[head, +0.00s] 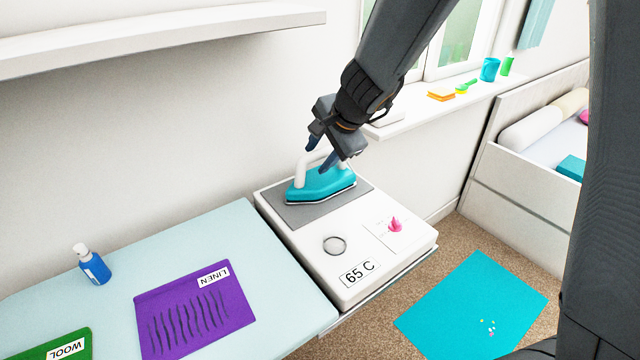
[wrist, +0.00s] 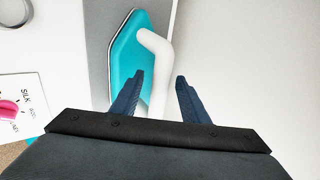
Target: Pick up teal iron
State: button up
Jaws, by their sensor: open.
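The teal iron (head: 322,187) with a white handle lies on a grey pad (head: 300,213) on top of a white unit. In the wrist view the teal iron (wrist: 124,62) is at the upper middle. Its white handle (wrist: 158,62) runs down toward the space between my fingers. My gripper (head: 322,158) is open, pointing down just above the iron's handle. In the wrist view the fingertips (wrist: 160,78) appear on either side of the handle's line. I cannot tell whether either finger touches it.
The white unit (head: 375,262) carries a dial, a "65 C" label and a pink piece on a card. A pale blue board (head: 250,260) to its left holds a purple LINEN cloth (head: 195,305) and a blue bottle (head: 93,265). A wall stands close behind the iron.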

grip_shut()
jog(key=shift+r, duration=0.2)
notch_tip(320, 180, up, 10)
jog(key=p, duration=0.4)
jog(key=shift+f, duration=0.1)
dwell(0.4)
jog(key=c, duration=0.9)
grip_release()
jog(key=shift+f, duration=0.1)
grip_shut()
